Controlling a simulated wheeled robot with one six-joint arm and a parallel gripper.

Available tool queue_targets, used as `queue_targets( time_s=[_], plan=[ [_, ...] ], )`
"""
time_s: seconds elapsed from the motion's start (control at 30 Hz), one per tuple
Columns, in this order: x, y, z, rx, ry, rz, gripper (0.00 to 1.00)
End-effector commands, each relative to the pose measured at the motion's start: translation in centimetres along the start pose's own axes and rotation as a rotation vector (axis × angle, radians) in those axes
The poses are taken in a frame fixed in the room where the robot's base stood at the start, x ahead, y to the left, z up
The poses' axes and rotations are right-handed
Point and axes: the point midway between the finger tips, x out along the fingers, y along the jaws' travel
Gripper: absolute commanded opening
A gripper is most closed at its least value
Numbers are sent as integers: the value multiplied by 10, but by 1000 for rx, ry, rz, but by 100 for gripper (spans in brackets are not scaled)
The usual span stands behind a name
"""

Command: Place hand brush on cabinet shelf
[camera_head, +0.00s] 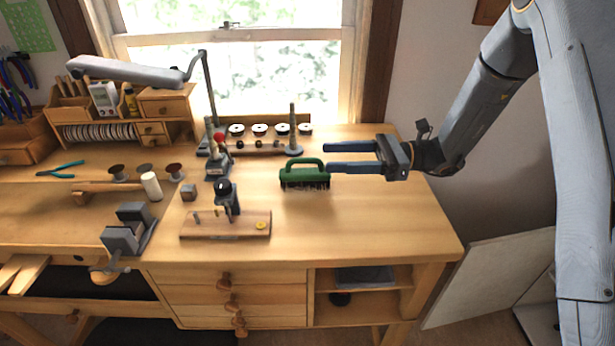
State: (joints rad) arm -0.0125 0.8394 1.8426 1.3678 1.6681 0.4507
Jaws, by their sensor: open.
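The hand brush (304,177) is green with dark bristles and an arched handle. It stands bristles down on the wooden workbench top (365,225), right of centre. My gripper (328,157) is open, with its two blue fingers pointing left toward the brush. The near fingertip is at the brush's right end in the picture; I cannot tell whether it touches. The far finger is behind and above the handle. The cabinet shelf (375,285) is an open compartment under the right of the bench top, with a dark flat item on its upper level and a dark round item below.
A wooden board with a small tool (225,222) stands left of the brush. Posts and several spools (260,130) stand behind it. A grey vise (127,235) and a lamp (125,70) are at the left. Drawers (228,295) adjoin the shelf. The bench's front right is clear.

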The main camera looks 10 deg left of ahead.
Motion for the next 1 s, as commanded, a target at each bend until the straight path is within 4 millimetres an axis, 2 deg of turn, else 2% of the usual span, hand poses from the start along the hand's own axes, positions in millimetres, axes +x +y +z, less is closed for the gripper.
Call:
queue_targets(
  time_s=[0.1,0.4,0.57,1.0],
  plan=[
    [0,-6,-17,0,-4,0,53],
    [-2,-13,-43,-1,-3,0,53],
    [2,-13,-46,0,-2,0,53],
    [42,-10,-43,0,-2,1,53]
  ],
)
